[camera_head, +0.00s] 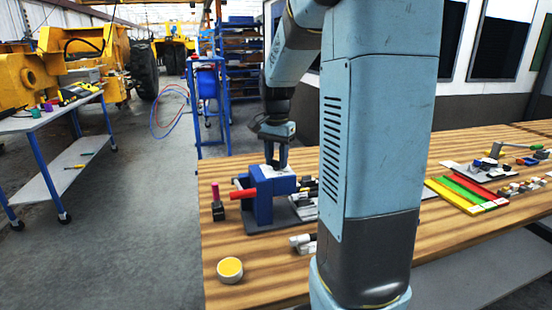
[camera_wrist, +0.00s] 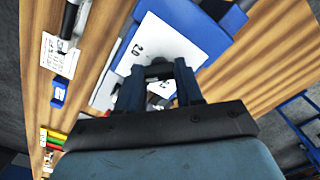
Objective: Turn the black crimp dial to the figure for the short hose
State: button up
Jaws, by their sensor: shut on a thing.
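A blue crimping machine (camera_head: 263,207) stands on a dark base on the wooden bench, with a red handle (camera_head: 243,193) sticking out to the left. My gripper (camera_head: 276,162) points down onto its top. In the wrist view my gripper's two fingers (camera_wrist: 158,74) are closed around a small black piece, which looks like the crimp dial (camera_wrist: 158,69). The dial sits over a white plate (camera_wrist: 180,45) printed with figures; one looks like 20, and others are partly hidden by my fingers. I cannot tell which figure the dial points at.
A round yellow-topped tin (camera_head: 230,268) and a small pink-topped item (camera_head: 217,203) stand on the wooden bench (camera_head: 262,292). Grey fittings (camera_head: 302,243) lie in front of the machine. Red, green and yellow strips (camera_head: 467,193) lie to the right, beyond my arm.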

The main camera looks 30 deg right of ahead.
jog(key=shift+c, duration=0.6)
jog(key=shift+n, duration=0.3)
jog(key=n, duration=0.2)
jog(key=shift+n, duration=0.3)
jog(key=n, duration=0.5)
jog(key=shift+w, duration=0.1)
jog(key=shift+n, duration=0.4)
jog(key=o, duration=1)
jog(key=shift+o, duration=0.2)
